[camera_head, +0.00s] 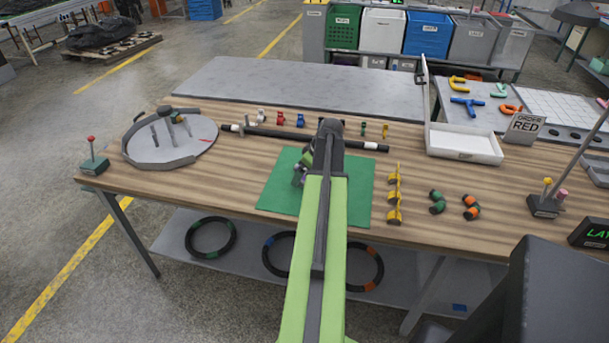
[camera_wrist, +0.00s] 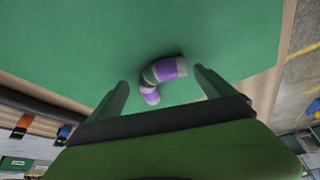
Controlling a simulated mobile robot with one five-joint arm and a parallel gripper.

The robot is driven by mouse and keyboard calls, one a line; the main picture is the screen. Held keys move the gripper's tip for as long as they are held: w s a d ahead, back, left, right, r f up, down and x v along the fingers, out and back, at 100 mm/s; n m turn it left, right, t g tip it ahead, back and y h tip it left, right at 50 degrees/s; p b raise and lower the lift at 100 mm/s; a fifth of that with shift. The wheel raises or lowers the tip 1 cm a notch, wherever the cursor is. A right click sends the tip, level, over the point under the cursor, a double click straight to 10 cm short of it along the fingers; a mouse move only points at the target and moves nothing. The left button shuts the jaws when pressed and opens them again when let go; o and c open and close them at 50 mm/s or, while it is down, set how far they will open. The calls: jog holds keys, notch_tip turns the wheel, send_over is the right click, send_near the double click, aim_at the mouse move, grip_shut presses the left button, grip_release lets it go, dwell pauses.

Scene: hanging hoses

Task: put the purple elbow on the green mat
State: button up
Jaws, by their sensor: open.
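The purple elbow (camera_wrist: 168,69) is a bent piece with purple and pale grey bands. In the wrist view it appears to lie on the green mat (camera_wrist: 70,45), between my fingers and nearer the right one. My gripper (camera_wrist: 160,82) is open, with a gap between the elbow and the left finger; I cannot tell whether the right finger touches it. In the head view the green mat (camera_head: 360,195) lies at the table's front middle, and my arm covers part of it.
A black hose (camera_head: 270,132) lies behind the mat. Yellow pieces (camera_head: 394,195) and green and orange elbows (camera_head: 470,207) sit to its right. A round grey tray (camera_head: 165,140) stands at left, a white tray (camera_head: 465,145) at right. Small coloured fittings line the back.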

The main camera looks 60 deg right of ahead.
jog(key=shift+r, duration=0.25)
jog(key=p+v, duration=1.1)
jog(key=shift+s+r, duration=0.15)
jog(key=shift+r, duration=0.25)
